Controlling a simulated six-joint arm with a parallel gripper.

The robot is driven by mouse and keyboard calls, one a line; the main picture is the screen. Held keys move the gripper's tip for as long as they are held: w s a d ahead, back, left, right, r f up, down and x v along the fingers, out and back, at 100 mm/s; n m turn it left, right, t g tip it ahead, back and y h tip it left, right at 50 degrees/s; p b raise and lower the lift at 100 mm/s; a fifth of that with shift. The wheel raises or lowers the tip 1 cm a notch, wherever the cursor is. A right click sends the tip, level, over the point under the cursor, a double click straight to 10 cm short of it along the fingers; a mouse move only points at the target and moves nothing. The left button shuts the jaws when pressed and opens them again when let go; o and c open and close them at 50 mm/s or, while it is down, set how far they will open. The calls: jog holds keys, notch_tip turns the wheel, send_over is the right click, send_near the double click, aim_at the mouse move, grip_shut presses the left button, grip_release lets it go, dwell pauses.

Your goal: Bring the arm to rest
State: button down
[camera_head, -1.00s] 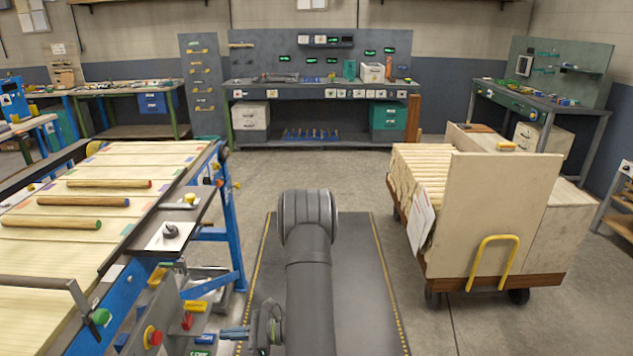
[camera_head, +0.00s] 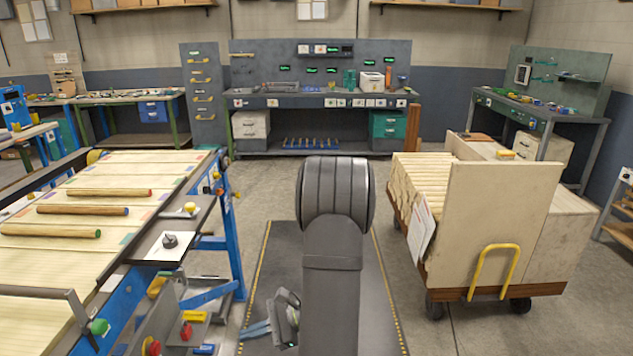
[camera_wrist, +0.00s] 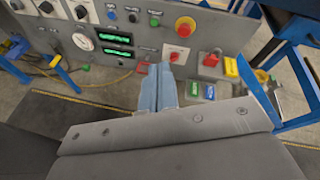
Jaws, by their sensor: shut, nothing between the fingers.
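My arm stands over the dark floor mat (camera_head: 262,268) in the middle of the head view. My gripper (camera_head: 247,332) shows low beside the arm, left of it. In the wrist view my gripper (camera_wrist: 166,72) has its two blue-grey fingers together with nothing between them. Beyond the fingers is a grey control panel (camera_wrist: 135,62) with knobs, green displays and a red button (camera_wrist: 186,25) on yellow. I cannot tell the exact gap, but the fingers appear apart from the panel.
A slatted line table (camera_head: 120,171) with several turned rods (camera_head: 82,210) stands at left. A loaded wooden cart (camera_head: 497,225) stands at right. Workbenches (camera_head: 310,100) line the back wall. Floor between the mat and the back bench is clear.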

jog(key=s+d+r+n+h, duration=0.2)
jog(key=s+d+r+h, duration=0.1)
jog(key=d, duration=0.5)
jog(key=shift+s+r+n+t+h, duration=0.35)
jog(key=shift+s+r, duration=0.55)
jog(key=shift+r, duration=0.35)
